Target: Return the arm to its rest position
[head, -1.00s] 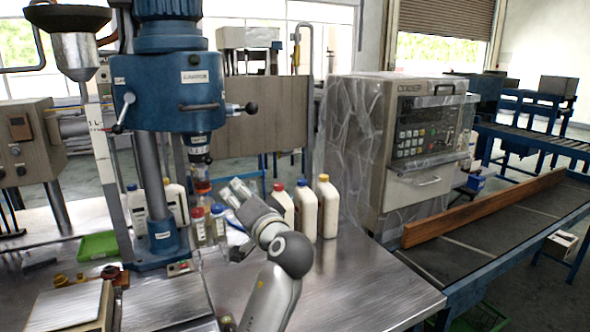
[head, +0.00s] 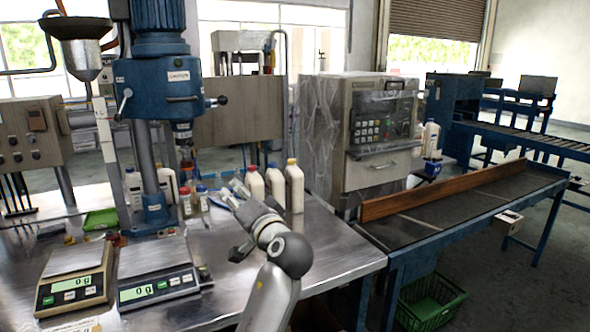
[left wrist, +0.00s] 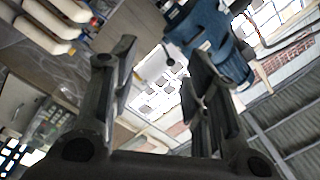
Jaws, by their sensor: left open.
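My left arm (head: 268,290) rises from the bottom middle of the head view and bends at a dark joint. My left gripper (head: 236,192) is at its upper end, in front of the bottles and over the metal table. In the left wrist view the two dark fingers of the gripper (left wrist: 160,62) stand apart with nothing between them. Behind them are the blue machine (left wrist: 215,40), windows and the roof. My right gripper does not show.
White bottles (head: 294,188) and small capped bottles (head: 186,204) stand near the gripper. The blue press (head: 160,95) is at left, with two scales (head: 75,288) in front. A wrapped machine (head: 355,130) stands at right. The table's right front is clear.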

